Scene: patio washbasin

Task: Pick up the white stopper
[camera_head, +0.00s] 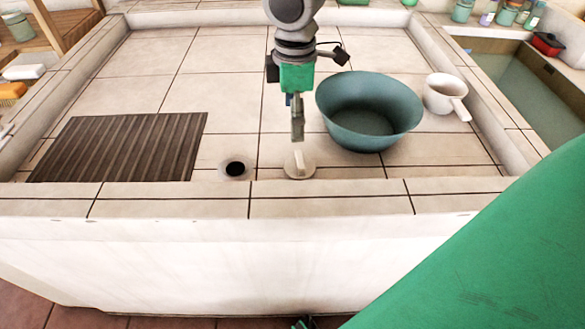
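The white stopper (290,171) is a pale round disc with an upright grip tab on top. It lies on the tiled basin floor near the front wall, just right of the dark drain hole (235,169). A gripper (298,136), which I take to be my right one, points down from the top of the picture. Its fingertips appear just above the stopper's tab, with a small gap in the picture. The fingers are seen edge-on and overlap, so their opening is hidden. I cannot make out my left gripper.
A teal bowl (345,112) stands close to the right of the gripper. A white handled dipper (441,94) is beyond it. A dark ribbed board (120,147) lies at the left. The basin's front ledge (330,199) runs near the stopper. A water trough (510,85) is at the right.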

